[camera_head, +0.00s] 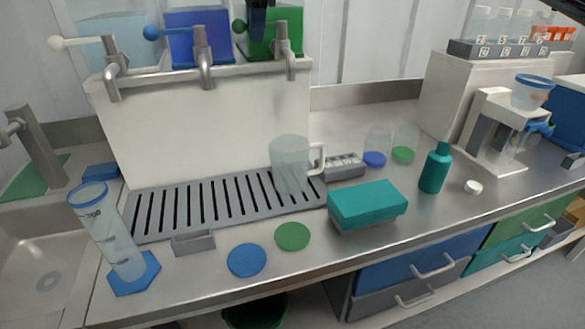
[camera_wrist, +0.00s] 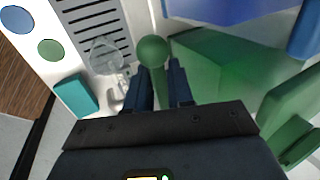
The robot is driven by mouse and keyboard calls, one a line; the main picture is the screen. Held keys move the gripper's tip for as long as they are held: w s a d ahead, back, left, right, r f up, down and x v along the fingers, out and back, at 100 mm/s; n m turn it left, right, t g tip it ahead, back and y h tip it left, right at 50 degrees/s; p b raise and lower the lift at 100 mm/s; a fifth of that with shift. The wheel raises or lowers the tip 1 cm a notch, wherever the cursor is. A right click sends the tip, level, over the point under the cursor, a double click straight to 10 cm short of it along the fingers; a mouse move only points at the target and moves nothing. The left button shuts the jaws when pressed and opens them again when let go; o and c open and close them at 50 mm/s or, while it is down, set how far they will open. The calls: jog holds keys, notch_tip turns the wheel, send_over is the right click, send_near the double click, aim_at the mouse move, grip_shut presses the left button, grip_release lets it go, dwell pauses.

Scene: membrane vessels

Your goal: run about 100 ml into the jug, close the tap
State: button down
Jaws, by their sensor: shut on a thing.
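The clear jug (camera_head: 289,165) stands upright on the slotted drip grate, under the spout of the right-hand tap (camera_head: 290,62). No liquid level or stream can be made out. The jug also shows in the wrist view (camera_wrist: 104,56). The tap's green ball knob (camera_head: 239,26) shows beside my gripper (camera_head: 259,14) in the head view. In the wrist view, the green knob (camera_wrist: 153,50) is at the fingertips of my gripper (camera_wrist: 160,78), which is shut on the tap's handle. The green tank (camera_head: 272,40) stands behind this tap. The fingers hide part of the handle.
A blue-knobbed tap (camera_head: 203,60) and a white-knobbed tap (camera_head: 108,65) stand to the left. The drip grate (camera_head: 150,215) spans the bench below. A measuring cylinder (camera_head: 108,232), teal box (camera_head: 366,203) and teal bottle (camera_head: 435,170) stand nearby.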

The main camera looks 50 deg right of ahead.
jog(key=n, duration=0.1)
jog(key=s+n+y, duration=0.1)
jog(key=n, duration=0.1)
jog(key=s+a+n+y, duration=0.1)
jog(key=n, duration=0.1)
jog(key=shift+s+f+t+p, duration=0.1)
jog(key=shift+s+t+p, duration=0.05)
jog(key=shift+t+p, duration=0.2)
dwell(7.2)
